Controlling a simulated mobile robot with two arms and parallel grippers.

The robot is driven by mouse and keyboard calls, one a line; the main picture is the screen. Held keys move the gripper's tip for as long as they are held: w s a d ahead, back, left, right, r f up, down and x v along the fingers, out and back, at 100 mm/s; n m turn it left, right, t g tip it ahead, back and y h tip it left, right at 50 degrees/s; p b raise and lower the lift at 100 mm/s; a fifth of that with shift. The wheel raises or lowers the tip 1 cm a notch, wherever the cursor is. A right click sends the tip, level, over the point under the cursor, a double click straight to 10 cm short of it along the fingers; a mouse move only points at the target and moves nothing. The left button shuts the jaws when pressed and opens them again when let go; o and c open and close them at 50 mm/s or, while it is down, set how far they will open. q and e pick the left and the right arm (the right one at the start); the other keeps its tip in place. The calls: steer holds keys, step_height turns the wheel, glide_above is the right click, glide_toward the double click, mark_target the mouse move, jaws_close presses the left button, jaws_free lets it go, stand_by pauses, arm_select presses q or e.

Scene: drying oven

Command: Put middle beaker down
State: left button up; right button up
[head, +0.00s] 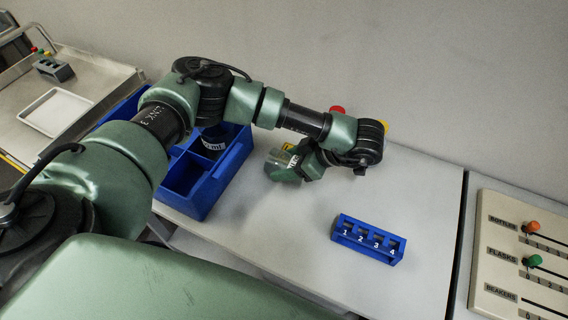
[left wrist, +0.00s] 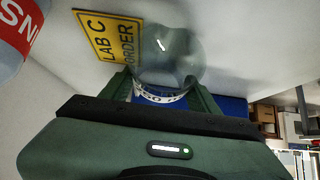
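My left gripper (head: 291,166) reaches over the pale table, to the right of the blue crate (head: 205,190). In the head view the beaker (head: 278,161) is hard to tell apart from the gripper; only part of the label shows. Whether the beaker touches the table cannot be told. My right gripper is not in view.
A blue numbered rack (head: 368,240) stands on the table. A red-topped item (head: 337,110) is partly hidden behind my arm. A yellow sign (left wrist: 108,38) is near the beaker. A board with pegs (head: 520,255) is at right, a metal tray bench (head: 55,110) at left. The table's front middle is clear.

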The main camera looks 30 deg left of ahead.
mark_target(288, 158)
arm_select(q)
steer(key=c, duration=0.6)
steer(key=shift+o, duration=0.2)
step_height(288, 158, up, 20)
steer(key=shift+b, duration=0.3)
